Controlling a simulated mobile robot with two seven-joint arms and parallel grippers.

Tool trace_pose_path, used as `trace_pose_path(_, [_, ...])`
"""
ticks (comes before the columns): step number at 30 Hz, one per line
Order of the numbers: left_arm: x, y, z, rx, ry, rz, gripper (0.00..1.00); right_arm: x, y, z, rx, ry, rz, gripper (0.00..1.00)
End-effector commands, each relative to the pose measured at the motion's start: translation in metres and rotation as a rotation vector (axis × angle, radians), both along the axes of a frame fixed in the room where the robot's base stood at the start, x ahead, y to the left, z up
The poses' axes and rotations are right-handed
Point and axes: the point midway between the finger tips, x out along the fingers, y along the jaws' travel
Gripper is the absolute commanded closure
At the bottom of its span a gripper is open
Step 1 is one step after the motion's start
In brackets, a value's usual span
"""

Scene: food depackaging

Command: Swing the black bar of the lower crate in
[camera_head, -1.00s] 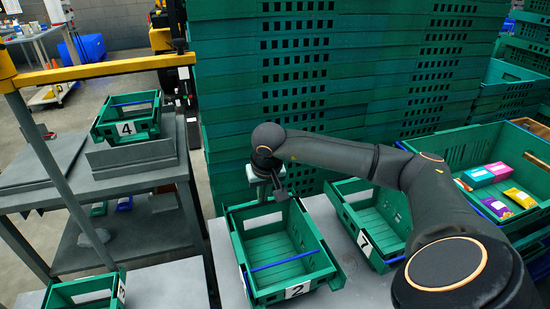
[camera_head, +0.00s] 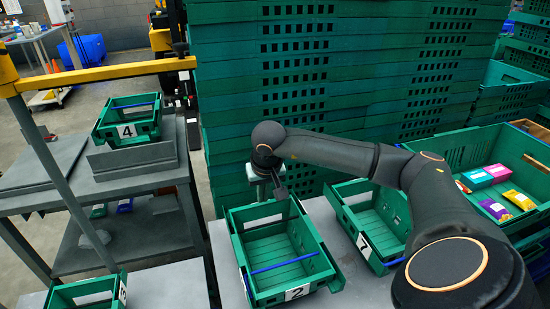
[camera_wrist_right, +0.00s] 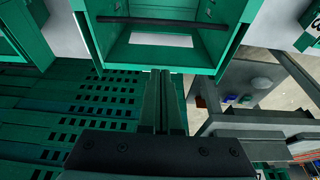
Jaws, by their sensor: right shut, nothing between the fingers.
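A green crate labelled 2 (camera_head: 283,268) stands on the grey table in the head view, with a blue bar (camera_head: 284,263) across its near part. In the right wrist view, a green crate (camera_wrist_right: 165,56) fills the top middle, and a black bar (camera_wrist_right: 160,20) runs across its opening. My right gripper (camera_head: 277,192) is at the far edge of crate 2, pointing down. Its fingers (camera_wrist_right: 165,85) are together and empty in the wrist view, below the crate wall; I cannot tell whether they touch it. My left gripper is not in view.
Crate 7 (camera_head: 364,246) stands close to the right of crate 2. A tall stack of green crates (camera_head: 300,100) rises behind. Crate 4 (camera_head: 127,131) is on a cart at left. A larger crate at right holds coloured packets (camera_head: 478,178).

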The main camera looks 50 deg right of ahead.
Motion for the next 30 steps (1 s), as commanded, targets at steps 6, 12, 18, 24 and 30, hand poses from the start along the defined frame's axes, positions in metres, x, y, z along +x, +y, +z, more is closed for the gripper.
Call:
trace_pose_path(6, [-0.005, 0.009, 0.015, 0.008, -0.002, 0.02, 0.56, 0.002, -0.001, 0.027, 0.0, 0.001, 0.001, 1.0])
trace_pose_path(12, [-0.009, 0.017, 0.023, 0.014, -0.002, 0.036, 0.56, 0.005, -0.002, 0.047, 0.001, 0.0, 0.001, 1.0])
trace_pose_path(18, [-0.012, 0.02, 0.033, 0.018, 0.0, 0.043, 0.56, 0.007, -0.003, 0.064, 0.0, 0.001, 0.001, 1.0])
trace_pose_path(24, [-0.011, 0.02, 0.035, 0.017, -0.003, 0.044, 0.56, 0.007, -0.004, 0.068, -0.001, 0.001, 0.001, 1.0])
trace_pose_path(30, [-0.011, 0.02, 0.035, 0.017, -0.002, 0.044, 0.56, 0.007, -0.004, 0.067, 0.0, 0.001, 0.001, 1.0])
